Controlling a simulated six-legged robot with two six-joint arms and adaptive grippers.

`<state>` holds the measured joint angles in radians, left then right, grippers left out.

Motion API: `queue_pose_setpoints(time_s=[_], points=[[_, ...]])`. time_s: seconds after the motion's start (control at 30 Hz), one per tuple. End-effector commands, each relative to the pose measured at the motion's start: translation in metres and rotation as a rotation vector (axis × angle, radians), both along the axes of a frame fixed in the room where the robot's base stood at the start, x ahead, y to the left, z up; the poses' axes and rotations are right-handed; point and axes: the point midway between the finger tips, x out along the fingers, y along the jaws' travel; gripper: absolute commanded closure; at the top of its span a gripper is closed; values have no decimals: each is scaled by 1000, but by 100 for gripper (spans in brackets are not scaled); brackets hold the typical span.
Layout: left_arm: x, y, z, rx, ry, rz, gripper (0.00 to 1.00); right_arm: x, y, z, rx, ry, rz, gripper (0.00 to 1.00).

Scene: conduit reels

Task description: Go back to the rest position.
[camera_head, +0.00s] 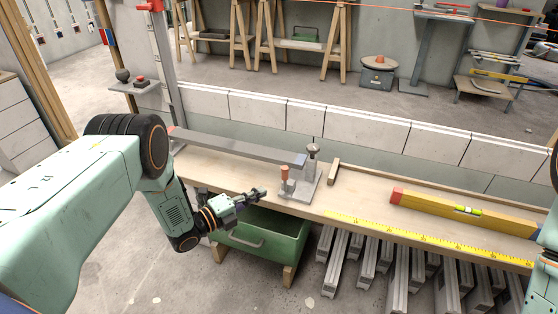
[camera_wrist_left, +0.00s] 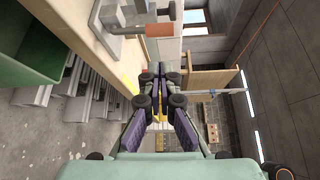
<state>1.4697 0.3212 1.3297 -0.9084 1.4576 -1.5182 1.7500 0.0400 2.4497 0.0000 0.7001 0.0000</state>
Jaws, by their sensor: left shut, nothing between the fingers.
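My left gripper (camera_head: 256,194) is at the end of the arm that comes in from the left. It is over the front edge of the wooden bench (camera_head: 216,172), beside a clamp-like metal fixture (camera_head: 303,188) with an orange handle. In the left wrist view my left gripper (camera_wrist_left: 162,80) has its fingers together with nothing between them. The fixture (camera_wrist_left: 130,18) shows at the top of that view, apart from the fingers. Part of my right arm shows at the right edge of the head view; its gripper is out of frame.
A green drawer (camera_head: 268,236) is below the bench near my left gripper. A yellow level (camera_head: 460,212) and a yellow tape scale (camera_head: 420,238) lie on the bench at right. Metal channels (camera_head: 370,262) are beneath. A grey bar (camera_head: 235,146) lies along the bench's back.

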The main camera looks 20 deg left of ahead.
Motion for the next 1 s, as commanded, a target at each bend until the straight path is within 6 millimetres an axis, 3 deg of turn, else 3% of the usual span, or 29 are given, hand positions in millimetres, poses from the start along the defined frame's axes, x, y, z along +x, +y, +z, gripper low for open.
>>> queue_pose_setpoints(time_s=[0.17,0.27,0.37,0.47,0.6,0.73,0.87,1.0], points=[[1,0,-1,-38,32,3,100,0,0,0,0,0,0,60],[2,5,-12,-132,147,47,100,0,0,0,0,0,0,60],[-16,15,-45,-299,381,176,100,0,0,0,0,0,0,60],[-50,17,-80,-486,646,347,100,0,0,2,0,0,0,60],[-121,11,-113,-744,1002,650,100,0,0,12,0,1,0,60],[-203,1,-120,-930,1268,974,100,0,0,23,0,1,0,60],[-286,-7,-104,-1034,1444,1303,100,0,0,35,0,0,0,60],[-366,-11,-66,-1054,1540,1612,100,0,0,48,0,0,0,60]])
